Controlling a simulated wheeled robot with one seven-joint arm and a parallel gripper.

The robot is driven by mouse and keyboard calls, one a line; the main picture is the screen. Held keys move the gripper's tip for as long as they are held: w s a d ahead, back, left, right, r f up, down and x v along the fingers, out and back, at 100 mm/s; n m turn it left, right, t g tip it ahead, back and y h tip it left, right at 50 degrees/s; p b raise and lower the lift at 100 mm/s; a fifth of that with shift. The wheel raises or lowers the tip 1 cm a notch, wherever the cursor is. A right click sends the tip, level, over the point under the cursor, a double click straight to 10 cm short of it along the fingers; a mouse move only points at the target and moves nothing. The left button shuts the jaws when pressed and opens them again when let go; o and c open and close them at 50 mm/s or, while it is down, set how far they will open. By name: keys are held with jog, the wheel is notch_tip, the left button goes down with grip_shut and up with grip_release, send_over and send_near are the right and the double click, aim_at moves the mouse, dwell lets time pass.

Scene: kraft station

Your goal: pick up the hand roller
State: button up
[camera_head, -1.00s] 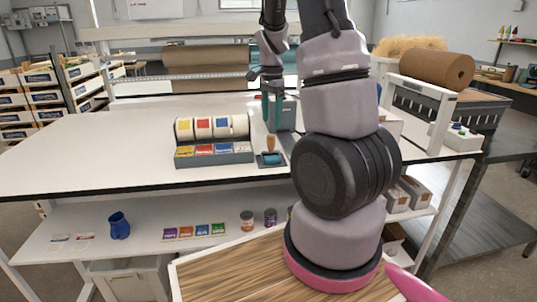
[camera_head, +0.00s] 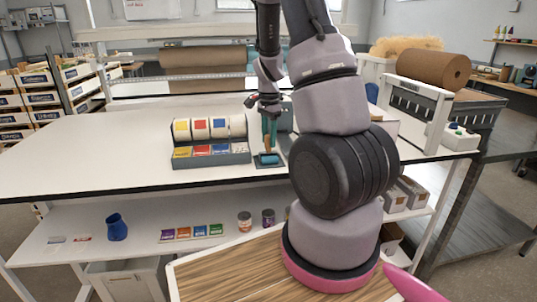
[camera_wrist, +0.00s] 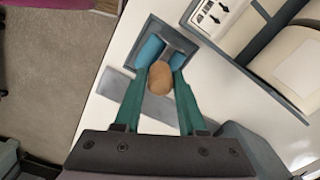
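The hand roller has a blue cylinder (camera_head: 269,159) and an upright tan wooden handle; it sits on a small dark tray (camera_head: 262,166) near the table's front edge. In the wrist view the handle's rounded end (camera_wrist: 160,79) faces the camera, with the blue cylinder (camera_wrist: 150,51) beyond it in the tray (camera_wrist: 185,30). My gripper (camera_head: 269,136) points down over the roller. In the wrist view my gripper (camera_wrist: 162,75) has its two green fingers apart, one on each side of the handle. I cannot tell whether either finger touches it.
A grey rack (camera_head: 212,157) with colored labels and paper rolls stands just left of the roller. A grey block (camera_wrist: 245,145) lies close to the gripper in the wrist view. The table (camera_head: 100,145) is clear farther left.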

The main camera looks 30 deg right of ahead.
grip_shut()
dwell(1.1)
